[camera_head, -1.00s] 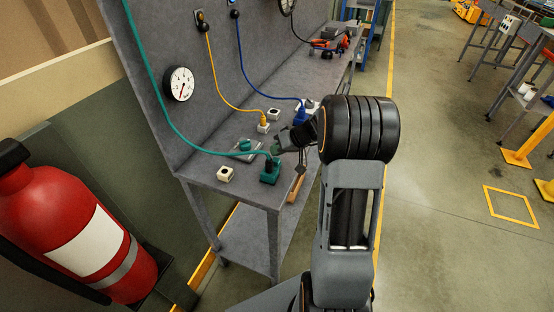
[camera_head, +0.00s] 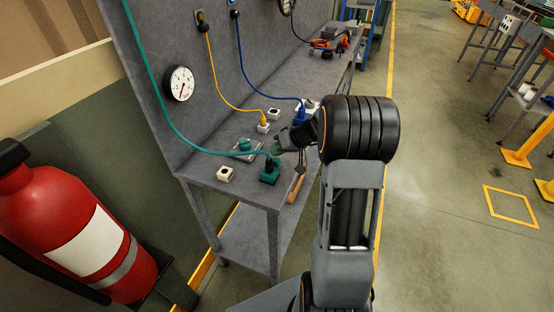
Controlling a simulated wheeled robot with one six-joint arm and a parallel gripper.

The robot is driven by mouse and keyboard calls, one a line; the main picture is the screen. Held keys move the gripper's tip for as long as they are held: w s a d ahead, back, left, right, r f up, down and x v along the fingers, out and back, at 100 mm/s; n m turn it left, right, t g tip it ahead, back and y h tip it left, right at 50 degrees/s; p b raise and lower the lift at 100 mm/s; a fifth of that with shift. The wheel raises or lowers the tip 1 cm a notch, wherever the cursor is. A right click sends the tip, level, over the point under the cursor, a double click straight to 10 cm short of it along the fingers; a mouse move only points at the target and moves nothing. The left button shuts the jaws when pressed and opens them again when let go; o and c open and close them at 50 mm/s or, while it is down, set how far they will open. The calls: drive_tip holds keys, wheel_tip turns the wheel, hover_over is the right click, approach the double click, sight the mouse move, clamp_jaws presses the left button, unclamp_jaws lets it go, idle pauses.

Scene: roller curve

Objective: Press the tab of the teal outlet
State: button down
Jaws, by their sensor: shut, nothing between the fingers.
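The teal outlet (camera_head: 268,178) stands near the front edge of the grey workbench (camera_head: 232,186). A teal plug sits in its top, with a teal cable (camera_head: 176,126) running up the back panel. The outlet's tab is too small to make out. My gripper (camera_head: 279,152) is shut and empty. It appears just above and behind the teal outlet; I cannot tell whether it touches the outlet or cable.
A white socket (camera_head: 225,174) stands left of the teal outlet. A yellow plug (camera_head: 263,121) and a blue plug (camera_head: 299,117) stand farther back. A wooden-handled tool (camera_head: 296,188) lies at the bench's right edge. A red fire extinguisher (camera_head: 70,240) is at left.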

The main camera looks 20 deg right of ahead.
sight(277, 159)
drive_tip(key=shift+f+b, duration=0.9)
drive_tip(key=shift+b, duration=0.65)
idle(0.6)
drive_tip(key=shift+r, duration=0.1)
idle(0.3)
drive_tip(key=shift+r, duration=0.8)
drive_tip(key=shift+r+p, duration=1.25)
drive_tip(key=shift+r, duration=1.3)
drive_tip(key=shift+s+a, duration=0.1)
